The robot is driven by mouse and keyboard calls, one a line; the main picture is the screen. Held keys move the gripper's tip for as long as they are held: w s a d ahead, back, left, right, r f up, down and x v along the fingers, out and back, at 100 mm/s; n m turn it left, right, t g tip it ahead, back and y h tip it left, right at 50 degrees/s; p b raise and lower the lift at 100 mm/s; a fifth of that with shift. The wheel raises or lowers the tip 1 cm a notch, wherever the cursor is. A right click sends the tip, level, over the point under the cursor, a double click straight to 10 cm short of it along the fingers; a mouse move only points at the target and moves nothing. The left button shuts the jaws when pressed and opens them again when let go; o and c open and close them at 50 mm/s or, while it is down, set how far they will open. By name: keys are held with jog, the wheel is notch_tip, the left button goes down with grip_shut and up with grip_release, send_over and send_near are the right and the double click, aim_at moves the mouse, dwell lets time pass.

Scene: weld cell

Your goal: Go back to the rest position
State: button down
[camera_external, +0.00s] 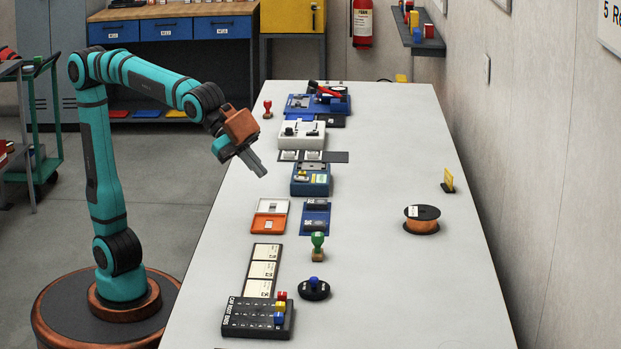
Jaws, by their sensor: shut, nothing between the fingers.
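My gripper (256,167) is at the end of my teal arm, above the left edge of the long white table (390,180). It points down and to the right. Its fingers are shut with nothing between them. It hangs in the air, left of a blue-grey device (311,180) and above the orange and white tray (270,217), apart from both as far as I can tell. My arm is raised and bent at the elbow, reaching out from its round base at the lower left.
Along the table's left side stand a black block board (258,317), a green-handled stamp (318,246), a black round pad (314,288), a white device (302,135) and a red stamp (268,109). The table's middle is clear.

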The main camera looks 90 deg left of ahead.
jog(key=s+a+r+n+t, duration=0.2)
jog(key=a, duration=0.6)
jog(key=s+a+r+n+t+y, duration=0.1)
jog(key=s+a+n, duration=0.15)
jog(key=a, duration=0.55)
jog(key=s+a+r+n+t, duration=0.1)
jog(key=s+a+r+t, duration=0.15)
jog(key=a, duration=0.55)
jog(key=s+a+f+n+t+y, duration=0.2)
jog(key=s+a+n, duration=0.4)
jog(key=s+a, duration=0.7)
jog(key=shift+a+t+y, duration=0.45)
jog(key=shift+t+y, duration=0.2)
jog(key=shift+y, duration=0.55)
